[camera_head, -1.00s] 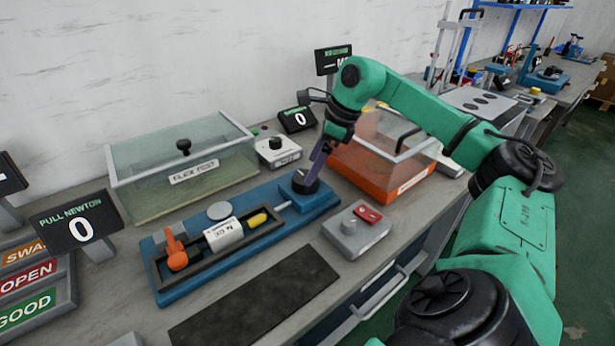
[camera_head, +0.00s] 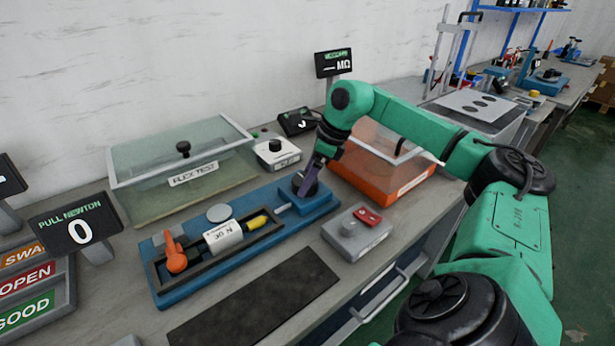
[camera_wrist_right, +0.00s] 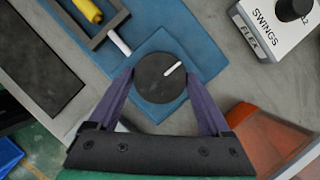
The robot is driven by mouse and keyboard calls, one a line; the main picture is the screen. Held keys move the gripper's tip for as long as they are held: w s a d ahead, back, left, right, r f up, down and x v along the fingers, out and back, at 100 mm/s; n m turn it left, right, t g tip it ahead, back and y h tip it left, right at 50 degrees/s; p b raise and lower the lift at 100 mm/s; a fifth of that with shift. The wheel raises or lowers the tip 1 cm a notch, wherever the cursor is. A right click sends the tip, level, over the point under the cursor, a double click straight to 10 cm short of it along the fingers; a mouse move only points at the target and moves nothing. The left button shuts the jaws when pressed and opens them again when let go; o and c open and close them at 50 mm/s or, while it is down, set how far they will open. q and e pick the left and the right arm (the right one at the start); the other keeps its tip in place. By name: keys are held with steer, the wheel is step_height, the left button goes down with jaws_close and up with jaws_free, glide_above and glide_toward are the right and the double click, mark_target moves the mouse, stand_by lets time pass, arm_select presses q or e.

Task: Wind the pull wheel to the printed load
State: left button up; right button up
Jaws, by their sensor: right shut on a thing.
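The pull wheel (camera_wrist_right: 160,80) is a dark round knob with a white mark, on the right end of the blue pull fixture (camera_head: 185,290). In the wrist view its mark points to the upper right. My right gripper (camera_wrist_right: 160,78) is shut on the wheel, one purple finger on each side; it also shows in the head view (camera_head: 307,184). A white block with a label (camera_head: 222,236) lies in the fixture's frame, with an orange clamp lever (camera_head: 175,258) at left and a yellow piece (camera_head: 258,222) at right. The PULL NEWTON display (camera_head: 80,230) reads 0. My left gripper is not in view.
A clear-lidded FLEX TEST box (camera_head: 185,180) stands behind the fixture, with a white SWINGS FLEX knob unit (camera_head: 278,152) beside it. An orange clear-lidded box (camera_head: 390,170) is at right. A grey switch box (camera_head: 355,235) and a dark mat (camera_head: 255,300) lie in front.

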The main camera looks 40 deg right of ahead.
steer(key=m+h, duration=0.1)
steer(key=m, duration=0.2)
steer(key=m+h, duration=0.1)
steer(key=m, duration=0.1)
steer(key=shift+a+r+m+t, duration=0.1)
steer(key=shift+a+m+t, duration=0.05)
steer(key=shift+m+t, duration=0.2)
steer(key=m+h+p, duration=0.1)
steer(key=m, duration=0.1)
steer(key=shift+a+r+m, duration=0.1)
steer(key=shift+m, duration=0.25)
steer(key=m+h+p, duration=0.1)
steer(key=m+p, duration=0.1)
steer(key=m, duration=0.1)
steer(key=shift+a+m, duration=0.1)
steer(key=shift+m, duration=0.2)
steer(key=shift+m+h+p, duration=0.6)
steer(key=shift+m+p, duration=0.2)
steer(key=shift+m, duration=0.4)
steer(key=shift+m+g+h+p, duration=0.4)
steer(key=shift+m+g, duration=0.15)
steer(key=shift+m, duration=0.55)
steer(key=shift+f, duration=0.2)
